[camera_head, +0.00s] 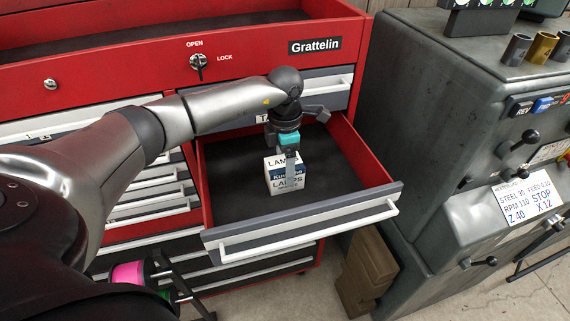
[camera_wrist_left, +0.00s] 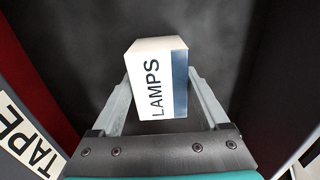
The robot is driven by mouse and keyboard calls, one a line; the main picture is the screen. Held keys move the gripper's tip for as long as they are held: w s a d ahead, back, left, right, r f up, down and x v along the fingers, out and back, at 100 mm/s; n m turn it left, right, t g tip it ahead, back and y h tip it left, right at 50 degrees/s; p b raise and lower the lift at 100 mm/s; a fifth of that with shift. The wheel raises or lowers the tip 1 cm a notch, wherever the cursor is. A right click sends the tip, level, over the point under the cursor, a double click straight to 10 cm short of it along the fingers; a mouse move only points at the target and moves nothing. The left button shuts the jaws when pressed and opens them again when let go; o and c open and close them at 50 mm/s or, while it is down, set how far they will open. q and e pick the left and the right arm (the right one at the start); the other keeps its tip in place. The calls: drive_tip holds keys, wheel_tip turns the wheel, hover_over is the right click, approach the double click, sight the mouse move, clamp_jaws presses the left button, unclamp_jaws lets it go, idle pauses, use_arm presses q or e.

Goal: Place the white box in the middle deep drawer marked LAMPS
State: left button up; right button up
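The white box (camera_head: 285,181), with LAMPS lettering and a blue band, is inside the open deep drawer (camera_head: 330,226) of the red tool chest. My left gripper (camera_head: 289,168) points down into this drawer with its fingers on opposite sides of the box. In the left wrist view the fingertips meet the sides of the white box (camera_wrist_left: 155,80). I cannot tell whether the box rests on the dark drawer floor or hangs just above it. No LAMPS marking shows on the drawer front. My right gripper is not in view.
The drawer above (camera_head: 325,90) is shut; its TAPE label (camera_wrist_left: 35,150) shows in the left wrist view. A grey machine (camera_head: 440,110) stands close on the right. A brown block (camera_head: 365,270) is on the floor beside the chest. The drawer floor around the box is clear.

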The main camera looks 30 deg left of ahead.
use_arm(q)
drive_tip(key=o, duration=0.3)
wheel_tip(320, 180, up, 12)
drive_tip(key=b, duration=0.1)
drive_tip(key=shift+r, duration=0.15)
idle(0.3)
